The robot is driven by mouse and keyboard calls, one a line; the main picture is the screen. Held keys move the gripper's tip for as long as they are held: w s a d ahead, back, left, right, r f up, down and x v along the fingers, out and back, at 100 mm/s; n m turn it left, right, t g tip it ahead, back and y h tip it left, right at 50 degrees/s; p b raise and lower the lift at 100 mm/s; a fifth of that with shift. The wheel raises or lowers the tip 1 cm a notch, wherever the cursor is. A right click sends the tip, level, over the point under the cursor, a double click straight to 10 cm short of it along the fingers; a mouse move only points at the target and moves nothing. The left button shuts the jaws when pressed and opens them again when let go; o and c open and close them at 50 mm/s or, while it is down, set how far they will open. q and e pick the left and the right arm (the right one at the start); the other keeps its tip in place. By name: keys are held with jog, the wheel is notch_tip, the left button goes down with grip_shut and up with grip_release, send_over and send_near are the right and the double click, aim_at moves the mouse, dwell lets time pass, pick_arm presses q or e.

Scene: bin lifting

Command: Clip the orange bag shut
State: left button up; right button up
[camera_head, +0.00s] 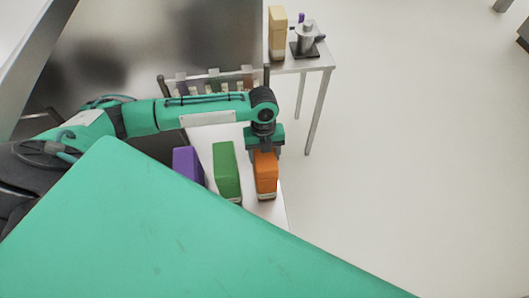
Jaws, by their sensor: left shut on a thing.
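The orange bag (266,174) stands at the right end of a row of bags on the light table (271,213). My left arm comes in from the left, and its gripper (265,152) points down at the top of the orange bag. The gripper is shut at the bag's top edge. The fingertips are small and partly hidden by the wrist, so I cannot see whether a clip is between them. My right gripper is not in view.
A green bag (227,170) and a purple bag (187,163) stand left of the orange one. A rack (213,82) is behind my arm. A side table (318,62) at the back holds a tan bag (277,33) and a metal device (306,40). Open floor lies right.

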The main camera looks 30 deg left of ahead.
pick_arm(q)
jog(key=o, duration=1.4)
jog(key=shift+r, duration=0.1)
notch_tip(320, 180, up, 4)
jog(key=p, duration=0.4)
jog(key=shift+r+p, duration=0.25)
jog(key=shift+p, duration=0.1)
jog(key=shift+r, duration=1.15)
grip_shut()
